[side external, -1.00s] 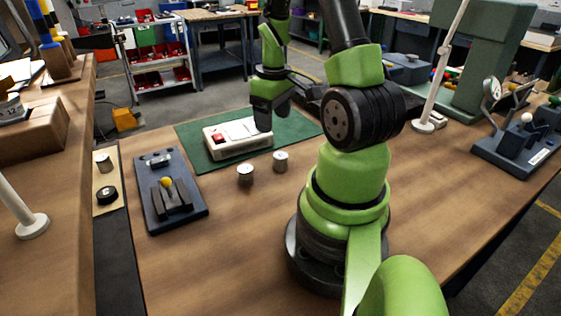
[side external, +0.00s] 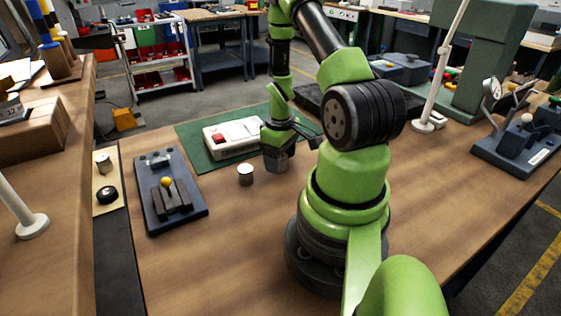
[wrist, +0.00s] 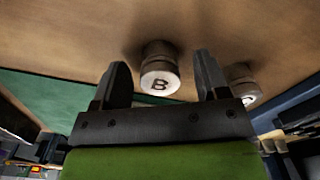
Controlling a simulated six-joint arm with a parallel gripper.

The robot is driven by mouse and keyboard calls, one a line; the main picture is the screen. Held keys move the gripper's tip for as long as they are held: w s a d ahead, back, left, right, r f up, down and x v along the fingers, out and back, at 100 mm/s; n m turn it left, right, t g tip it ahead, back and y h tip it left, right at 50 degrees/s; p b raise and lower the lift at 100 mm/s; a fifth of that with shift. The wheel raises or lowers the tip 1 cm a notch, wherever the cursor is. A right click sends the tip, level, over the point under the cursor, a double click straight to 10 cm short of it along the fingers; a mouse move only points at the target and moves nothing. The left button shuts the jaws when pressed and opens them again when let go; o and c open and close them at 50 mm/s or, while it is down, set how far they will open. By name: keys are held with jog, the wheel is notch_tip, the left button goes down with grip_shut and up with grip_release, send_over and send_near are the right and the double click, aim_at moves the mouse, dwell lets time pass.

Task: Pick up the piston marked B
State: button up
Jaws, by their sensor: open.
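The piston marked B (wrist: 160,82) is a short metal cylinder with a dark letter on its pale top. In the wrist view it stands between the two open fingers of my gripper (wrist: 161,64), with a visible gap to each finger. In the side view my gripper (side external: 278,160) is low over the bench where the right piston stood, and it mostly hides that piston. A second piston (side external: 245,175) stands just left of my gripper. It also shows in the wrist view (wrist: 243,80), right of the right finger, its mark partly hidden.
A white box with a red switch (side external: 232,138) lies on the green mat (side external: 195,133) close behind my gripper. A dark fixture with a yellow knob (side external: 150,202) is at left. The wooden bench in front of the pistons is clear.

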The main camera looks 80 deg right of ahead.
jog(key=shift+f, duration=0.3)
jog(key=c, duration=1.1)
jog(key=shift+o, duration=0.2)
jog(key=shift+r, duration=0.1)
